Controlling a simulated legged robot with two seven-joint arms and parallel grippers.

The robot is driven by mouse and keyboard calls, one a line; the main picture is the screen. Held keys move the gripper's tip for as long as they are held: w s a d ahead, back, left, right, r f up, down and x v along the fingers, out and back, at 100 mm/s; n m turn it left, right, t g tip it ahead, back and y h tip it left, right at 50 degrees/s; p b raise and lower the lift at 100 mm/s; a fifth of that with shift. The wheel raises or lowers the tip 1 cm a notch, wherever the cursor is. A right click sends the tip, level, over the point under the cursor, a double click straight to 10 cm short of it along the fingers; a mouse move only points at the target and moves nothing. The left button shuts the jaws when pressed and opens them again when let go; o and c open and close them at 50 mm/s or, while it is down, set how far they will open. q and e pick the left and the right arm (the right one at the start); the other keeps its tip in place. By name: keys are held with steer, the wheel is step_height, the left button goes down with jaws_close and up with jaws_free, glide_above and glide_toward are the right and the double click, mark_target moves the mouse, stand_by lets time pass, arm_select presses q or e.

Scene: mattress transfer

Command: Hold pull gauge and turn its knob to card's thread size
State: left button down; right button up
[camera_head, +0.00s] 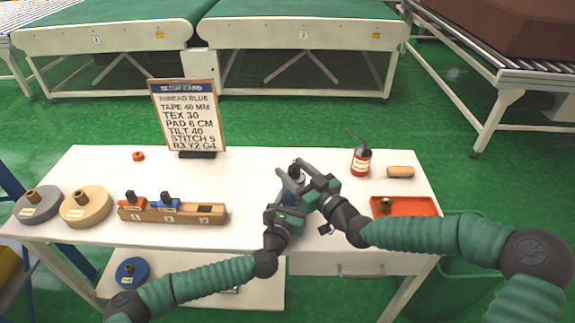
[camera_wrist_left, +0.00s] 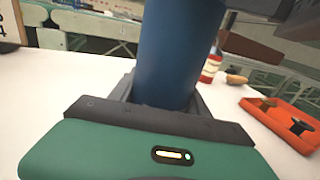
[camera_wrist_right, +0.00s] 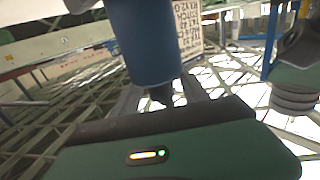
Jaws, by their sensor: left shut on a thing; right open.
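The pull gauge (camera_head: 293,188) stands above the middle of the table; its blue cylindrical body fills the centre of the left wrist view (camera_wrist_left: 180,50) and also shows in the right wrist view (camera_wrist_right: 147,45). My left gripper (camera_head: 288,208) is shut on the blue body. My right gripper (camera_head: 303,178) is open at the upper part of the gauge, its fingers close to the dark top (camera_head: 296,168). The knob's setting cannot be read. The setup card (camera_head: 187,117) stands upright at the back left and reads "TEX 30" among other lines.
A wooden rack (camera_head: 172,213) with red and blue pieces lies front left, beside grey (camera_head: 40,205) and tan (camera_head: 86,207) discs. A red-labelled bottle (camera_head: 361,160), an orange-brown roll (camera_head: 400,171) and an orange tray (camera_head: 405,206) are at the right. The table's back middle is clear.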

steer(key=shift+x, duration=1.25)
jaws_close()
